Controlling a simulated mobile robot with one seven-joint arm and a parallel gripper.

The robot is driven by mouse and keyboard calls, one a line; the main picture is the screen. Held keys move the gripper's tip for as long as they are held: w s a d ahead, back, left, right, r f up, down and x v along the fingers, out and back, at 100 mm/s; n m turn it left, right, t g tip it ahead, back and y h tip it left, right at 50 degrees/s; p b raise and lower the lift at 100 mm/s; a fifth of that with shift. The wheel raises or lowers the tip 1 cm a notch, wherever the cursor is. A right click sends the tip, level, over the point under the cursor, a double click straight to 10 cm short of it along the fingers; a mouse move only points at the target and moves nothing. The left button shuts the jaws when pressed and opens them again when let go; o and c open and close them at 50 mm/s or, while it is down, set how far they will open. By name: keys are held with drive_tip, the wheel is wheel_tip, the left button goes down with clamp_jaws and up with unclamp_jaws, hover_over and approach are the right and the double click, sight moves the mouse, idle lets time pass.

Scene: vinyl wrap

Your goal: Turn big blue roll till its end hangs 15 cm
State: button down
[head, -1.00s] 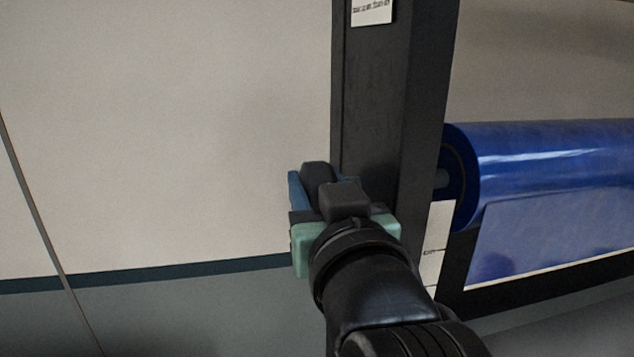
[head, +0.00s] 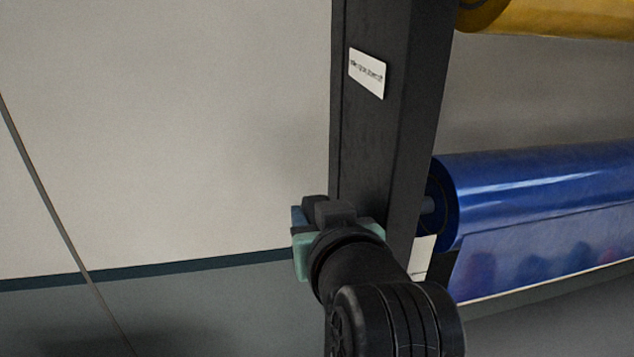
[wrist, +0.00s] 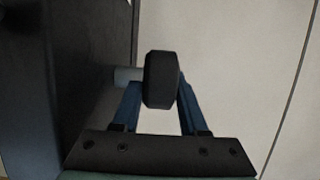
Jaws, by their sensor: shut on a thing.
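The big blue roll (head: 520,185) lies across the right of the head view, behind a dark post. Its blue sheet hangs down the front to a pale, straight lower edge (head: 540,288). A white strip with marks (head: 424,255) stands beside the sheet's left edge, partly hidden. The fingertips are partly hidden behind the knob.
The dark upright post (head: 385,120) bears a white label (head: 367,73) and stands close to my gripper's right. A yellow roll (head: 550,18) is above the blue one.

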drive_tip(key=shift+r+g+p, duration=0.3)
drive_tip(key=shift+g+p, duration=0.1)
drive_tip(key=shift+p, duration=0.35)
drive_tip(key=shift+f, duration=0.2)
drive_tip(key=shift+c, duration=2.2)
unclamp_jaws()
drive_tip(key=shift+w+f, duration=0.1)
